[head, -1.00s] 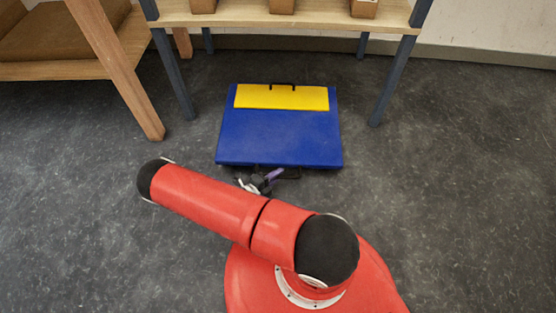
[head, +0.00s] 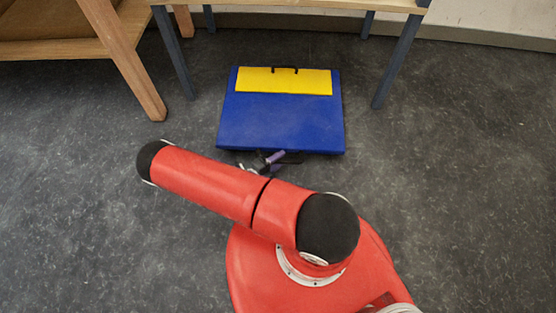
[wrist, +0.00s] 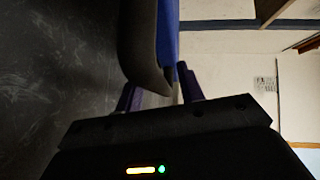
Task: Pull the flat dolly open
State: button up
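The flat dolly is a blue slab (head: 282,121) lying on the floor with a yellow panel (head: 283,81) and a small black handle (head: 285,69) at its far end. A dark handle-like part (head: 292,158) sticks out at its near edge. My gripper (head: 262,161), with purple fingers, is at that near edge, left of middle, partly hidden by my arm. In the wrist view my gripper (wrist: 158,85) has its fingers apart, with a rounded black part (wrist: 143,50) reaching between or in front of them. A firm hold does not show.
A table with dark legs (head: 398,60) stands behind the dolly, one leg to each side. A wooden piece of furniture (head: 133,70) stands at the far left. The floor (head: 470,190) is clear to the right and left.

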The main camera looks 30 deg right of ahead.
jog(key=v, duration=0.8)
jog(key=shift+r, duration=0.1)
dwell(0.3)
notch_tip(320, 180, up, 30)
jog(key=w+a+m+g+y+p, duration=0.3)
jog(key=m+g+y, duration=0.4)
jog(key=m, duration=1.4)
jog(key=s+r+m+t+y+p, duration=0.1)
jog(key=s+r+m+t+y, duration=0.2)
jog(key=r+m, duration=0.3)
jog(key=s+r+m+t+y+p, duration=0.1)
jog(key=s+r+m+t+y, duration=0.2)
jog(key=r, duration=0.9)
jog(key=s+d+r+m+t+y+p, duration=0.1)
jog(key=s+r+m+t+y+p, duration=0.1)
jog(key=s+r+m, duration=0.6)
jog(key=shift+r+m+t+y, duration=0.5)
jog(key=shift+r+m, duration=0.15)
jog(key=shift+m, duration=0.45)
jog(key=shift+s, duration=0.15)
